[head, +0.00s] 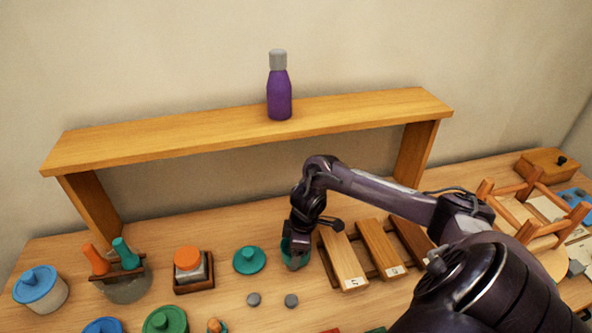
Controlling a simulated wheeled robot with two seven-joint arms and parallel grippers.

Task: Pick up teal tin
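The teal tin (287,247) stands on the table just left of the wooden blocks, partly hidden by my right gripper. My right gripper (298,243) points down at the tin, with its fingertips at or in the tin's top. The fingers are small and dark here, so I cannot tell whether they are open or shut on it. A round teal lid-like piece with a knob (249,260) lies to the left of the tin, apart from it. My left gripper is not in view.
Wooden blocks (343,258) lie close to the right of the tin. Two grey discs (291,301) are in front. A wooden shelf (180,137) with a purple bottle (279,95) stands behind.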

